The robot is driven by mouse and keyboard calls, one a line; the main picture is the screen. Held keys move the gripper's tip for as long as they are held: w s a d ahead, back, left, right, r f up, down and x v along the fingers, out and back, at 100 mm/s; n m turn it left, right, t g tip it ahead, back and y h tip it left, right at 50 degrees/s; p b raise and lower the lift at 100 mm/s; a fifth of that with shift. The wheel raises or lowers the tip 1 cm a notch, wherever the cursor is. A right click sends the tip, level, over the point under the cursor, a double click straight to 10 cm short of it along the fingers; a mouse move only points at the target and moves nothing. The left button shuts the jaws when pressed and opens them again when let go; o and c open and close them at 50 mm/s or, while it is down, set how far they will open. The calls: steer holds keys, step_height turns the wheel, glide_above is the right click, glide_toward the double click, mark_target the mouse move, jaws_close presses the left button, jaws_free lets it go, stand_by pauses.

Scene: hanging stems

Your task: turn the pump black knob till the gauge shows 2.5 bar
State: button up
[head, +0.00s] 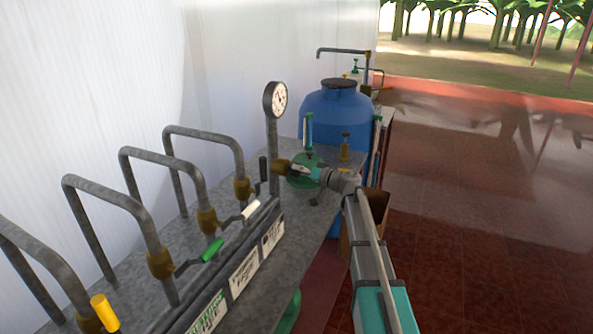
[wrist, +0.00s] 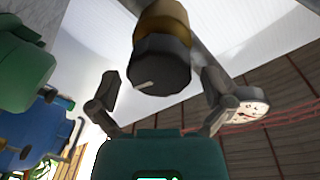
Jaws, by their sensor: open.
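The pump's black knob (wrist: 160,68) has a white pointer line and sits below a brass fitting (wrist: 163,20) in the wrist view. My gripper (wrist: 162,92) is open, with one finger to each side of the knob and gaps showing between. In the head view my gripper (head: 299,169) is at the brass fitting (head: 281,166) beside the gauge post, and the knob is hard to make out there. The round gauge (head: 275,98) stands on top of the post. Its white face (wrist: 252,111) also shows at the right in the wrist view, too small to read.
Bent grey pipes with yellow, green (head: 212,250) and white (head: 251,209) handled valves stand on the grey bench (head: 318,202) to the left. A green pump body (head: 303,180) is just behind my gripper. A blue tank (head: 337,112) stands behind. The red floor to the right is open.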

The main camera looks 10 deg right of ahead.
steer(key=shift+w+a, duration=0.35)
steer(key=shift+a, duration=0.05)
steer(key=c, duration=1)
steer(key=shift+m, duration=0.4)
steer(key=o, duration=1)
steer(key=shift+d, duration=0.1)
